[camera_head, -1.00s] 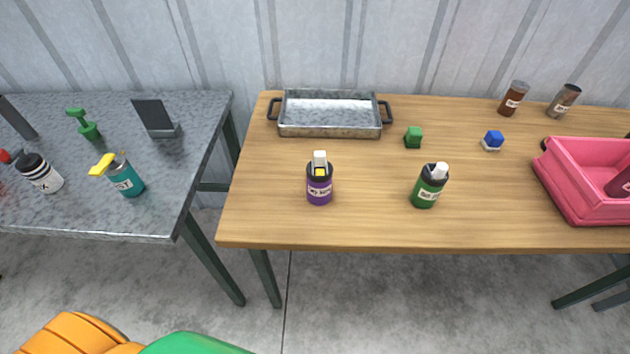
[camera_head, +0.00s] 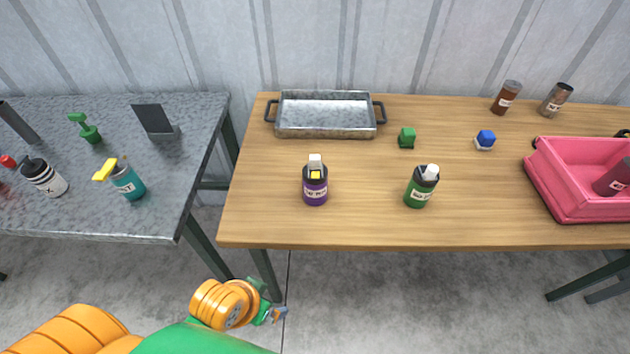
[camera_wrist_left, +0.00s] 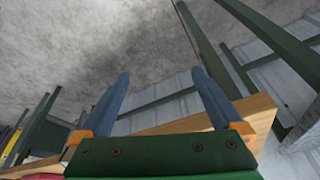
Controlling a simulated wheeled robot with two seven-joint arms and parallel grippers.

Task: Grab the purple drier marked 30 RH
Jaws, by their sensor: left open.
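The purple drier (camera_head: 315,187) stands upright on the wooden table, near its front left. It has a dark top with a white and yellow piece and a pale label, too small to read surely. My left gripper (camera_head: 280,312) is low in front of the wooden table's front edge, apart from the drier. In the left wrist view the two blue fingers of my left gripper (camera_wrist_left: 165,100) are spread wide with nothing between them. The drier does not show in that view. My right gripper is not in view.
The wooden table (camera_head: 350,232) also holds a green bottle (camera_head: 421,188), a metal tray (camera_head: 325,132), small green (camera_head: 407,138) and blue (camera_head: 485,139) blocks, brown and grey cans, and a pink crate (camera_head: 560,213). A grey table (camera_head: 100,222) with several items stands left, across a gap.

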